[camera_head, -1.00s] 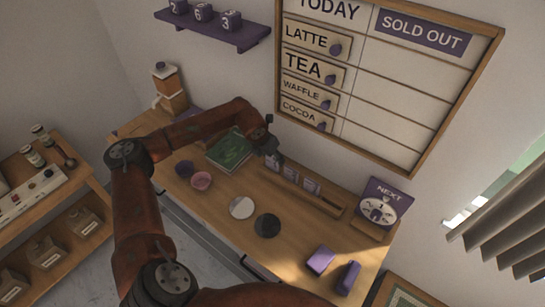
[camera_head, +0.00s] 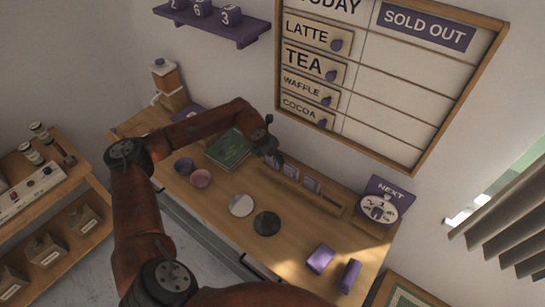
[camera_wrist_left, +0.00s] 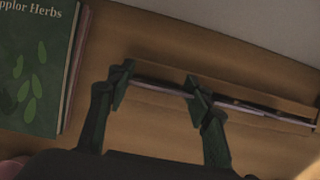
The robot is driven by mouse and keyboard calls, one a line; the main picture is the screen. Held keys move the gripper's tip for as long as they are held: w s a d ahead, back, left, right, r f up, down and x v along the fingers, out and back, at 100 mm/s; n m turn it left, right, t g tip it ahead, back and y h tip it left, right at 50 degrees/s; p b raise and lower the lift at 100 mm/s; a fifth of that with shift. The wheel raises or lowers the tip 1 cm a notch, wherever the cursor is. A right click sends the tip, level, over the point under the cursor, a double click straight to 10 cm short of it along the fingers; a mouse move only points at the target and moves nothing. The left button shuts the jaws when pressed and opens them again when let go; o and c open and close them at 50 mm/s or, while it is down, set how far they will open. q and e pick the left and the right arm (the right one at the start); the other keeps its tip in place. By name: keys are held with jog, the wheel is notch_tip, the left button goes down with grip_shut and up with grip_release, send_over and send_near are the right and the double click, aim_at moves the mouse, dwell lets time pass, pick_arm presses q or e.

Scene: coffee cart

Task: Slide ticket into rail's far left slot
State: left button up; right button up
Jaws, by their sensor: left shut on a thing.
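The wooden ticket rail (camera_head: 333,207) lies along the back of the counter below the menu board. My left gripper (camera_head: 273,160) is at the rail's left end. In the left wrist view the left gripper (camera_wrist_left: 160,88) is shut on a thin ticket (camera_wrist_left: 158,86), seen edge-on between its fingers. This ticket is in line with the rail's other tickets (camera_wrist_left: 250,107). Its lower edge is hidden, so I cannot tell how deep it sits. My right gripper is not in view.
A green book (camera_head: 229,149) lies left of the rail, close to my left gripper. Two cups (camera_head: 200,178), a white disc (camera_head: 242,206) and a black disc (camera_head: 267,223) are in front. A NEXT dial sign (camera_head: 383,202) stands to the right. Two purple blocks (camera_head: 320,259) lie at front right.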

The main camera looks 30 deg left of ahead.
pick_arm(q)
jog(key=o, duration=0.8)
jog(key=v, duration=1.2)
jog(key=shift+r, duration=0.15)
